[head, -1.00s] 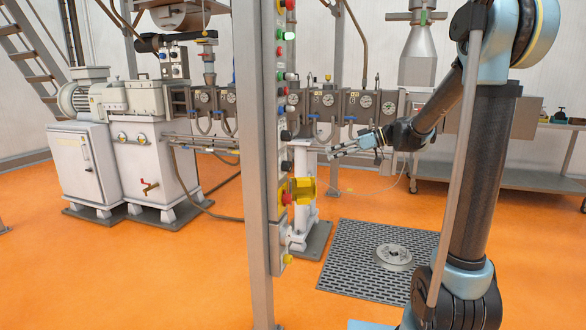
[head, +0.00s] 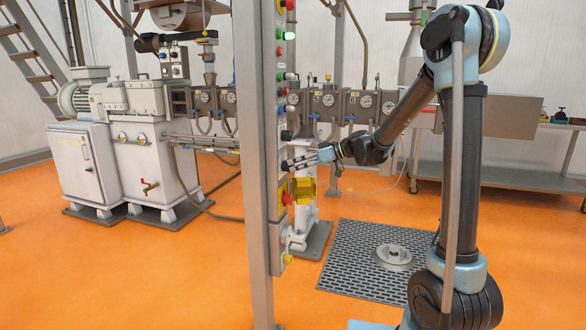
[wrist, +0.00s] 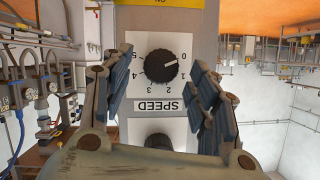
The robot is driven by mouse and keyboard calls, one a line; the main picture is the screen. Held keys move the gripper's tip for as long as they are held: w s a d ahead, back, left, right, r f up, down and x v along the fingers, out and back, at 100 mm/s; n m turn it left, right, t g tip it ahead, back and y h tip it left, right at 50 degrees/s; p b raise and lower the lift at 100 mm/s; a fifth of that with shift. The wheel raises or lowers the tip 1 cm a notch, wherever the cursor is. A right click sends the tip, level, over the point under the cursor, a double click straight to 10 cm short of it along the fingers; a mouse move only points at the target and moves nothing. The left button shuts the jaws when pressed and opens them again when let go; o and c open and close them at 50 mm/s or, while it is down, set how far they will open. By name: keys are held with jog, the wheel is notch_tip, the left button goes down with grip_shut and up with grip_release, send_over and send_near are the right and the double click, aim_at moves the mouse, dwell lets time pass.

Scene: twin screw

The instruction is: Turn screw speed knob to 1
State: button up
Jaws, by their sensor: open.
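The wrist view is upside down. It shows a round black screw speed knob (wrist: 162,66) on a white dial plate marked 0 to 5, with an inverted SPEED label (wrist: 167,105). The knob's white mark points right and slightly up, towards the 0. My gripper (wrist: 162,62) is open, with one finger on each side of the dial plate; I cannot tell how far the fingertips are from the panel. In the head view, my gripper (head: 288,164) is at the panel's right side, and its fingertips hide the knob there.
A second black knob (wrist: 158,142) sits on the neighbouring plate; it shows above my gripper in the head view (head: 286,135). A red button in a yellow guard (head: 302,190) is just below my gripper. The narrow panel stands against a grey post (head: 254,200). Orange floor is open in front.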

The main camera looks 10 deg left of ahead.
jog(key=shift+x, duration=1.3)
jog(key=c, duration=1.1)
jog(key=shift+o, duration=0.2)
jog(key=shift+w, duration=0.1)
jog(key=shift+w+d+f+m+g+y, duration=0.1)
jog(key=shift+m+g+y, duration=0.15)
jog(key=shift+m+g, duration=0.6)
jog(key=shift+w+a+m+g+y, duration=0.15)
jog(key=shift+m+g, duration=0.25)
jog(key=shift+m, duration=0.8)
jog(key=shift+w+d+m+g+y, duration=0.15)
jog(key=shift+m+g+y, duration=0.15)
jog(key=shift+m+g, duration=0.55)
jog(key=shift+s+m, duration=0.15)
jog(key=shift+m, duration=0.15)
